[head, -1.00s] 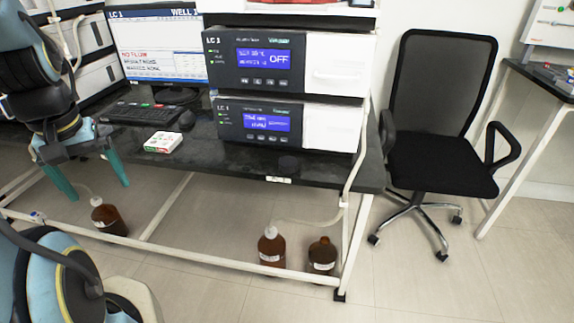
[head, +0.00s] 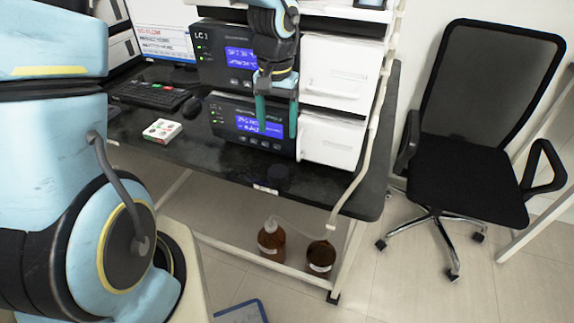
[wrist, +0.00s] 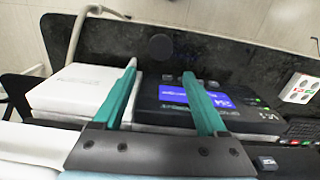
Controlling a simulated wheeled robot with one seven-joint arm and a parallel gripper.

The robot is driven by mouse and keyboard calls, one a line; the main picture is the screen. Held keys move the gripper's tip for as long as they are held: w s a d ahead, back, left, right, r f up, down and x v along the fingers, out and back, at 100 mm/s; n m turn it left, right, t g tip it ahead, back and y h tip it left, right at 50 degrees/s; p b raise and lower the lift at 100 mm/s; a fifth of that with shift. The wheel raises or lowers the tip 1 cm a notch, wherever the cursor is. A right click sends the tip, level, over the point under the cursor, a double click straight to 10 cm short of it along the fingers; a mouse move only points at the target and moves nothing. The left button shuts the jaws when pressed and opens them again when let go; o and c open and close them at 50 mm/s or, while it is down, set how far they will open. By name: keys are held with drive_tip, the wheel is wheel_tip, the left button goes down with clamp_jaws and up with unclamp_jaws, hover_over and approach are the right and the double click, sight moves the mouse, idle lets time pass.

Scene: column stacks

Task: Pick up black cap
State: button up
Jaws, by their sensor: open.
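The black cap (head: 278,173) is a small dark round piece on the black bench top (head: 215,150), near its front edge, in front of the lower LC unit. It is hard to tell from the dark surface. In the wrist view the cap (wrist: 160,47) shows as a dark disc beyond the fingertips, roughly between them. My gripper (head: 276,130) has two green fingers spread apart, with nothing between them. It hangs in front of the stacked LC units, above and behind the cap in the head view, and does not touch it.
The stacked LC units (head: 228,120) stand behind the cap. A small white box (head: 162,131), a mouse (head: 193,106) and a keyboard (head: 150,95) lie to the left. A white tube (head: 368,150) runs down at the right. Brown bottles (head: 271,238) stand below, and an office chair (head: 470,180) is at right.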

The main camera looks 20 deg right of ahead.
sight(278, 171)
wheel_tip(278, 171, down, 14)
drive_tip(key=shift+a+f+p, duration=0.1)
drive_tip(key=shift+f+p, duration=0.1)
drive_tip(key=shift+p, duration=0.35)
drive_tip(key=shift+c, duration=0.3)
drive_tip(key=c, duration=0.9)
